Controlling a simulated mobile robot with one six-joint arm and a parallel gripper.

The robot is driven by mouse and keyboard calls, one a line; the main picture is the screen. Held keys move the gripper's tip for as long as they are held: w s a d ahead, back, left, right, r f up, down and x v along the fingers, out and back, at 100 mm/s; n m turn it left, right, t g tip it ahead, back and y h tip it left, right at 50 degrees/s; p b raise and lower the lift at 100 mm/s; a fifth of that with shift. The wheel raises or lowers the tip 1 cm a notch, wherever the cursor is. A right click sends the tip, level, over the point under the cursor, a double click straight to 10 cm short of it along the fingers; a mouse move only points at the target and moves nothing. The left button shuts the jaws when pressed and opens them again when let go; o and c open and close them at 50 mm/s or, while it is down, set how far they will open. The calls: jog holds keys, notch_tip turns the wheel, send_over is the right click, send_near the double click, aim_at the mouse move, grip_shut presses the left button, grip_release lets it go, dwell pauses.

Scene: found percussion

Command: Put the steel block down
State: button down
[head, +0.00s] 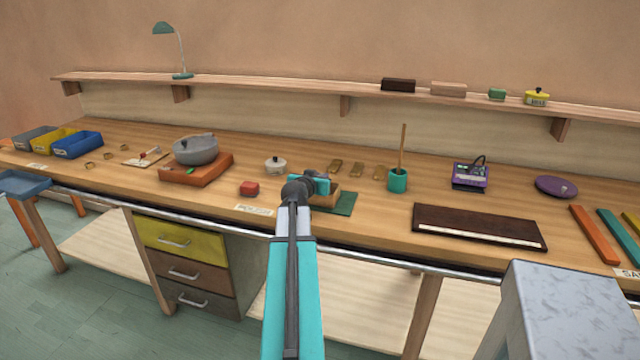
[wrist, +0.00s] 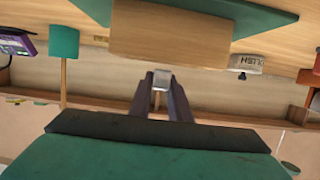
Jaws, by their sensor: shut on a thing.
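The steel block (wrist: 161,79) is a small pale grey piece in the wrist view. My gripper (wrist: 162,88) is shut on it, with a dark finger on either side. In the head view my gripper (head: 322,184) is over the front middle of the bench, and the steel block cannot be made out there. A wooden block (wrist: 170,36) stands on a green mat (wrist: 265,14), close to the fingertips. The mat also shows in the head view (head: 346,205), partly behind my arm. I cannot tell whether the steel block touches the wooden block.
A dark board (head: 478,228) lies to the right. Bare bench shows between the cup and purple box (head: 470,176).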

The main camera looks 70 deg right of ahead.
jog(key=shift+f, duration=1.1)
jog(key=shift+f+b, duration=0.6)
jog(key=shift+b, duration=0.25)
jog(key=c, duration=1.6)
grip_release()
jog(key=shift+a, duration=0.1)
jog(key=shift+c, duration=0.2)
jog(key=shift+r+p, duration=0.15)
jog(key=shift+p, duration=0.25)
